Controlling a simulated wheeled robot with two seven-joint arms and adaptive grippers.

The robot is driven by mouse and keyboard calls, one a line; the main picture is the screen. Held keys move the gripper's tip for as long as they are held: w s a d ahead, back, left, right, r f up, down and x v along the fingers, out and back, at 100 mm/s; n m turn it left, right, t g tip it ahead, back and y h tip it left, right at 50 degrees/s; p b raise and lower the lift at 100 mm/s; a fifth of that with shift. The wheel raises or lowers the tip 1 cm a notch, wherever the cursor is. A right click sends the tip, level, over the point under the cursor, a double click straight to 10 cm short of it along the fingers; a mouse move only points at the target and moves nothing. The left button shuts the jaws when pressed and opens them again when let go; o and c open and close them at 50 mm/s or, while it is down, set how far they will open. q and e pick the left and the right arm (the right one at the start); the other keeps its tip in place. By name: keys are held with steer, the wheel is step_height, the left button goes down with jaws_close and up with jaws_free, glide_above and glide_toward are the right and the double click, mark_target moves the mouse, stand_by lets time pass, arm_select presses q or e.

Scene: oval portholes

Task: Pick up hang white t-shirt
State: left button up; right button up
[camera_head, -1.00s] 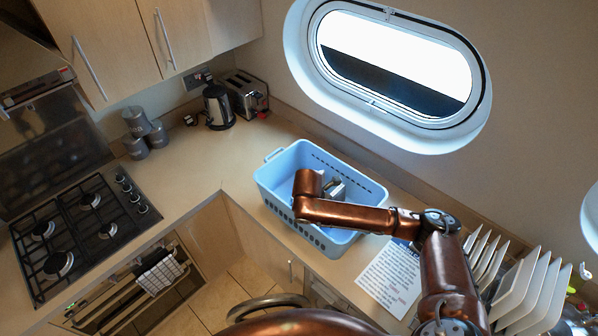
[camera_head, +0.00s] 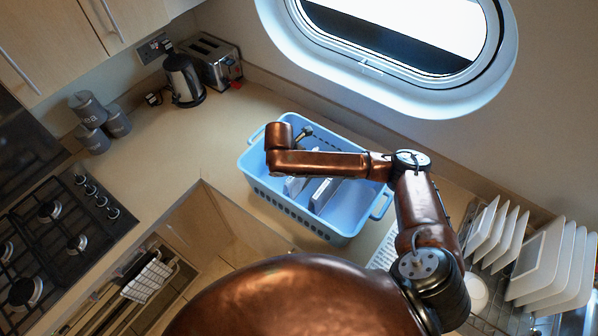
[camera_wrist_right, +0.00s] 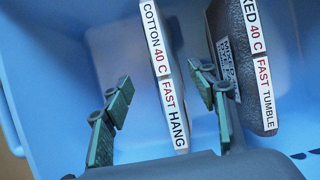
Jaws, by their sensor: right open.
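In the right wrist view, a thin upright item with a white edge label (camera_wrist_right: 165,75) reading "COTTON 40 C FAST HANG" stands in the blue basket (camera_wrist_right: 45,75). My right gripper (camera_wrist_right: 162,112) is open, with one green-padded finger on each side of this item and gaps between. A dark grey item (camera_wrist_right: 238,65) with a "40 C FAST TUMBLE" label stands to the right, beyond the right finger. In the head view, my right arm reaches over the blue basket (camera_head: 345,232); pale upright panels (camera_head: 321,195) show inside, and its fingers are hidden. My left gripper is out of view.
The basket stands on the counter (camera_head: 215,135) below the oval porthole (camera_head: 400,45). A kettle (camera_head: 185,80) and toaster (camera_head: 213,62) are at the back left, with grey canisters (camera_head: 90,110) nearer. Plates in a rack (camera_head: 540,260) stand on the right. The counter left of the basket is clear.

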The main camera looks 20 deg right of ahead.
steer(key=shift+d+f+b, duration=0.15)
steer(key=shift+f+b, duration=0.5)
steer(key=shift+f, duration=0.25)
steer(key=shift+w+d+f, duration=0.1)
steer(key=shift+f, duration=0.1)
steer(key=x, duration=0.4)
steer(key=p+x, duration=0.1)
steer(key=x, duration=0.1)
steer(key=shift+s+f, duration=0.35)
steer(key=shift+f, duration=0.05)
steer(key=shift+w+d+f, duration=0.1)
steer(key=shift+d+f, duration=0.05)
steer(key=shift+f, duration=0.2)
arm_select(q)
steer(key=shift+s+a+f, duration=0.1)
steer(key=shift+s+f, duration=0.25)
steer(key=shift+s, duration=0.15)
arm_select(e)
steer(key=c, duration=1.3)
steer(key=shift+c, duration=0.2)
